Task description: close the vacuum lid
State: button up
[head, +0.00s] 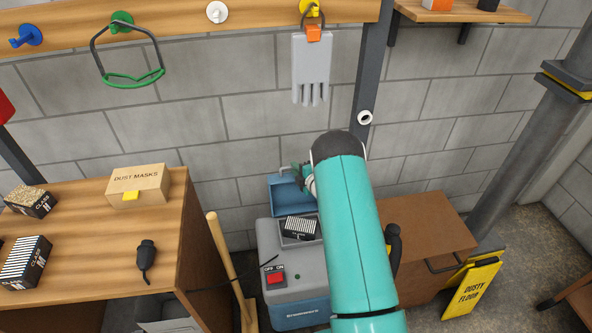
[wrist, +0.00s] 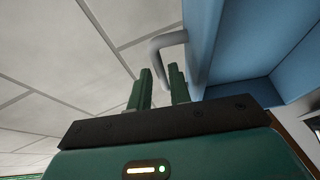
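The vacuum (head: 297,268) is a grey box with a blue base, standing on the floor. Its blue lid (head: 284,195) is raised at the back, and a filter labelled CLASS (head: 300,227) sits in the open top. My gripper (head: 302,172) is at the raised lid's upper right edge, partly hidden by my teal arm. In the wrist view my gripper's two green fingers (wrist: 160,82) are apart with a gap between them.
A wooden bench (head: 90,225) on the left holds a dust mask box (head: 138,185), filter boxes and a black plug (head: 146,256). A wooden handle (head: 230,265) leans beside the vacuum. A brown cabinet (head: 430,235) and a yellow floor sign (head: 473,287) stand right.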

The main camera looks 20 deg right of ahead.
grip_shut()
jog(key=shift+a, duration=0.1)
dwell(0.4)
